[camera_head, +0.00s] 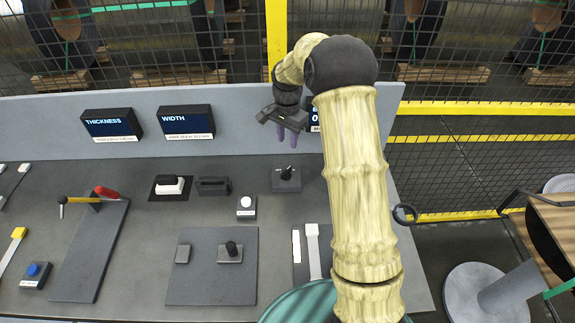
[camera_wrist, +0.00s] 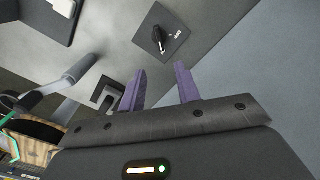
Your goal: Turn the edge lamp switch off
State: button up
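A small grey box with a black turning knob (camera_head: 286,178) stands on the desk near the back panel. In the wrist view the black knob (camera_wrist: 157,38) sits on a dark square plate with small white marks, too small to read surely. I cannot tell from a label that this is the edge lamp switch. My gripper (camera_head: 291,138) hangs above and behind the knob box, with its purple fingers downward. In the wrist view the fingers (camera_wrist: 161,72) are apart with nothing between them, and the knob lies beyond their tips. They do not touch it.
A white rocker switch (camera_head: 170,185), a dark block (camera_head: 214,186) and a white push button (camera_head: 246,204) stand to the left. A plate with a black-knobbed slider (camera_head: 231,248) lies in front. The upright panel (camera_head: 250,113) with displays closes the back.

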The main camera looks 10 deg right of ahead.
aim_at(287, 169)
notch_tip(287, 169, down, 13)
jog(key=p, duration=0.3)
grip_shut()
